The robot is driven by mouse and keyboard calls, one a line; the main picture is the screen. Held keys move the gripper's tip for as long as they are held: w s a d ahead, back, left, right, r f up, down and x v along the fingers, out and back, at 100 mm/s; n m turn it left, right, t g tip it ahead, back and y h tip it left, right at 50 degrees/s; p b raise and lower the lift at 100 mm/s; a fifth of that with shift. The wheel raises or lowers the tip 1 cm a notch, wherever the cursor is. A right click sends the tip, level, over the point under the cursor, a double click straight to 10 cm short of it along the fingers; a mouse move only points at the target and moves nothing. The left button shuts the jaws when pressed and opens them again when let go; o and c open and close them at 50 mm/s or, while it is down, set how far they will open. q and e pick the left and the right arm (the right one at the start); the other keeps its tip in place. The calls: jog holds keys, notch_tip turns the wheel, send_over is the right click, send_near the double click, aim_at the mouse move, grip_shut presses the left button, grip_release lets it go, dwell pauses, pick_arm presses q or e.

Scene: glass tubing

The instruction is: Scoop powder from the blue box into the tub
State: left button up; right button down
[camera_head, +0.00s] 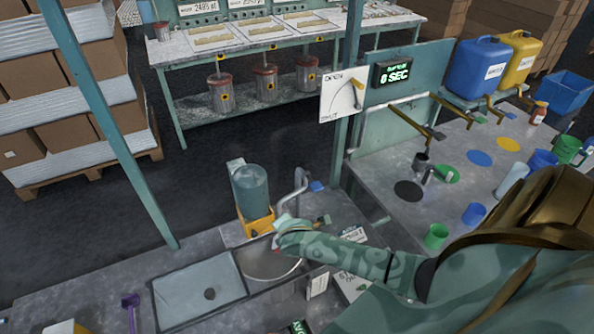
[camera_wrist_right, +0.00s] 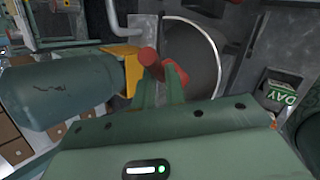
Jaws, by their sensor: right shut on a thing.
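My right gripper (camera_head: 282,238) reaches in from the right over the round sink basin (camera_head: 262,266). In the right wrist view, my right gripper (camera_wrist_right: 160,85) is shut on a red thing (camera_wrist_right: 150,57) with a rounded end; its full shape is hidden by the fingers. A purple scoop (camera_head: 131,302) lies on the counter at lower left, well apart from my right gripper. A blue open-topped box (camera_head: 566,92) stands at the far right edge. I cannot tell which container is the tub, and I see no powder clearly. My left gripper is not in view.
A blue-green jar (camera_head: 250,188) on an orange stand (camera_head: 257,222) is close to my right gripper, with a curved tap (camera_head: 299,184) beside it. A grey rectangular tray (camera_head: 200,294) lies left of the basin. Cups and bottles crowd the right counter.

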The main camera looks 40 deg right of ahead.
jog(key=shift+w+a+r+g+h+p, duration=0.15)
jog(key=shift+w+a+g+h+p, duration=0.15)
jog(key=shift+p, duration=0.1)
jog(key=shift+w+a+n+g+h+p, duration=0.4)
jog(key=shift+w+a+h, duration=0.05)
jog(key=shift+a+h, duration=0.05)
jog(key=shift+w+a+f+g, duration=0.2)
jog(key=shift+a+g, duration=0.05)
jog(key=shift+g, duration=0.05)
jog(key=shift+w+a+f+n+g+h+b, duration=0.3)
jog(key=shift+w+a+n+g+h, duration=0.15)
jog(key=shift+h, duration=0.35)
jog(key=shift+w+a+f+n+g+h+b, duration=0.4)
jog(key=shift+w+a+g+h+b, duration=0.3)
jog(key=shift+b, duration=1.3)
jog(key=shift+w+a+f+n+g+h+b, duration=0.4)
jog(key=shift+w+a+h+b, duration=0.45)
jog(key=shift+b, duration=1.2)
jog(key=shift+w+a+f+n+g+h+b, duration=0.3)
jog(key=shift+w+a+n+g+h+b, duration=0.4)
jog(key=shift+b, duration=1.3)
jog(key=shift+s+d+r+m, duration=0.1)
jog(key=shift+s+r+m, duration=0.1)
jog(key=shift+m, duration=0.15)
